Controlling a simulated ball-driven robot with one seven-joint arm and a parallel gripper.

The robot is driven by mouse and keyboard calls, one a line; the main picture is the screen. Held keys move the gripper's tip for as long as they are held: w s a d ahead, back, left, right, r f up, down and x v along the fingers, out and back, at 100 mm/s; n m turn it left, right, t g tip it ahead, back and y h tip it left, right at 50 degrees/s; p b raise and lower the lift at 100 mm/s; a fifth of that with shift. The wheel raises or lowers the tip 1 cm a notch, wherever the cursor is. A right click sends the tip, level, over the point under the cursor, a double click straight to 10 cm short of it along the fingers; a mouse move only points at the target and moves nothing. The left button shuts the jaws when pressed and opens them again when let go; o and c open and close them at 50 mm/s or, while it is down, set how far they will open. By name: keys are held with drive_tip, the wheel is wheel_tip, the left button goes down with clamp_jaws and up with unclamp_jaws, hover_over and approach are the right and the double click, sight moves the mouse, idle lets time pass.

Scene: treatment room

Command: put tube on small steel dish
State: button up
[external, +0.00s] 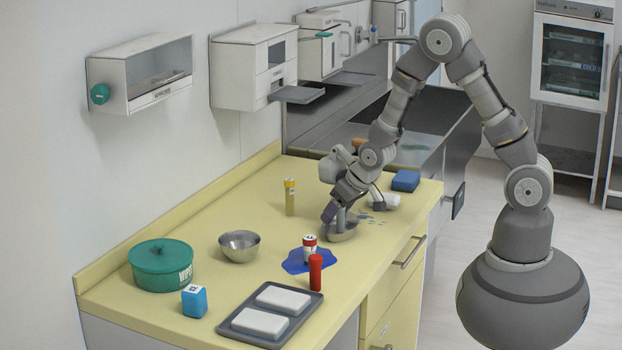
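A small steel dish (345,236) stands towards the right end of the yellow counter. My gripper (337,216) points down right over it, its tips at or just inside the rim. A dark purple part shows at the gripper's left side; whether it is a finger or a held thing is unclear. The finger gap is too small to judge. Several tube-like things stand upright, apart from the gripper: a yellow tube (290,198) behind left, a red-and-white capped one (309,250) on a blue patch, and a red cylinder (315,273). Which is the task's tube is unclear.
A larger steel bowl (239,249), green lidded pot (161,268), blue box (194,302) and grey tray (237,324) with white blocks stand to the left and front. A white roll (384,200) and blue block (405,181) lie right of the gripper. Wall cabinets (254,68) hang behind.

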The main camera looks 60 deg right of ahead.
drive_tip(key=shift+r+p, duration=0.35)
drive_tip(key=shift+r, duration=0.1)
drive_tip(key=p+v, duration=0.5)
drive_tip(key=v, duration=0.6)
drive_tip(key=w+a+r+n+t+y, duration=0.15)
drive_tip(key=w+r, duration=0.35)
drive_tip(key=r, duration=0.8)
drive_tip(key=w+a+r+t, duration=0.1)
drive_tip(key=w+r+t, duration=0.3)
drive_tip(key=r, duration=0.9)
drive_tip(key=s+r+t, duration=0.1)
drive_tip(key=s+r, duration=0.4)
drive_tip(key=r, duration=1.1)
drive_tip(key=s+r+n+t, duration=0.1)
drive_tip(key=s+r, duration=0.4)
drive_tip(key=r, duration=1.1)
drive_tip(key=shift+r+t, duration=0.3)
drive_tip(key=shift+t, duration=0.45)
drive_tip(key=shift+w+a, duration=0.1)
